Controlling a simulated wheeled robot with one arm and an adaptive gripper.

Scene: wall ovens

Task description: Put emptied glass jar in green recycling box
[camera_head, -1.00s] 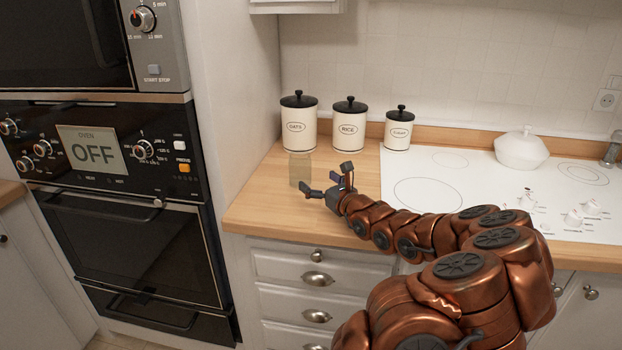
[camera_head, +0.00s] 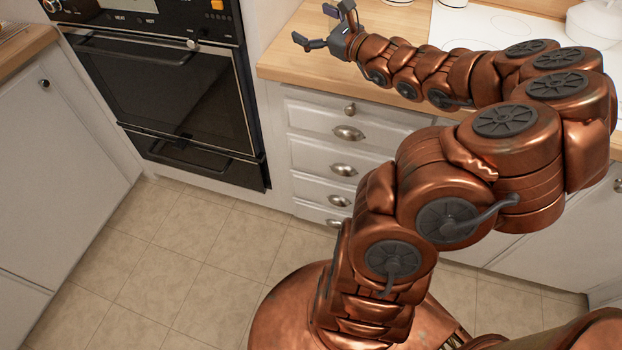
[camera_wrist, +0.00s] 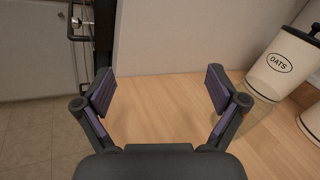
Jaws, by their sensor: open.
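A translucent glass jar (camera_wrist: 262,112) stands on the wooden counter at the right of the wrist view, in front of the OATS canister. It is partly hidden behind my right finger. I cannot make it out in the head view now. My gripper (camera_head: 318,26) is over the counter's left end at the top of the head view. In the wrist view my gripper (camera_wrist: 162,90) is open, with only bare counter between its fingers. The jar is outside the fingers, to the right. No green recycling box shows in any view.
The OATS canister (camera_wrist: 284,64) stands behind the jar, with another canister partly in view at right. The oven (camera_head: 165,95) and drawers (camera_head: 345,150) are below and beside the counter (camera_head: 285,68). The tiled floor (camera_head: 180,250) is clear at left.

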